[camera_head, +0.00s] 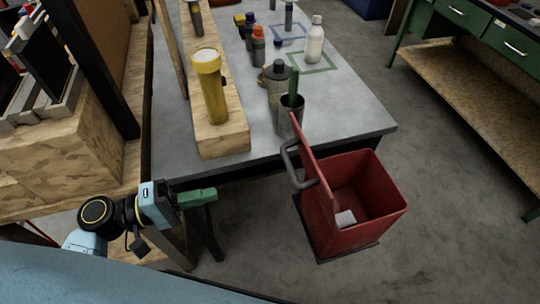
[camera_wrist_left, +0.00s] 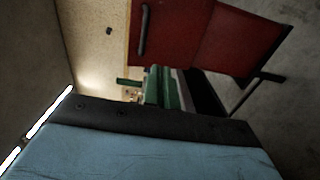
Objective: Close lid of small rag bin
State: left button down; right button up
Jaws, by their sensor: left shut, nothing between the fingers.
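The small red rag bin (camera_head: 383,167) stands on the floor at the right front of the grey table. Its red lid (camera_head: 315,185) stands up open along the bin's left side, with a grey handle (camera_head: 292,165) on its outer face. A small white piece (camera_head: 345,218) lies inside the bin. My left gripper (camera_head: 208,196), with green fingers, is shut and empty, to the left of the lid and apart from it. In the left wrist view, the green fingers (camera_wrist_left: 162,88) show below the red bin (camera_wrist_left: 235,38) and the handle (camera_wrist_left: 144,30). My right gripper is out of view.
The grey table (camera_head: 345,110) holds a yellow flashlight (camera_head: 210,85) on a wooden block, a metal cup (camera_head: 290,115), a white bottle (camera_head: 315,42) and several small bottles. A green workbench (camera_head: 480,85) stands at the right. Floor right of the bin is clear.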

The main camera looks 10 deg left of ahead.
pick_arm(q)
jog(key=r+p+x, duration=0.2)
jog(key=r+x, duration=0.1)
jog(key=x, duration=1)
jog(key=shift+w+d+h+p, duration=0.2)
jog(key=shift+d+h+p, duration=0.15)
jog(key=shift+h, duration=0.05)
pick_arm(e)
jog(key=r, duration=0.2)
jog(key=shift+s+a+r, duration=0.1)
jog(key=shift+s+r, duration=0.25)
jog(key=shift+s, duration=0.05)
pick_arm(q)
jog(key=shift+r, duration=0.2)
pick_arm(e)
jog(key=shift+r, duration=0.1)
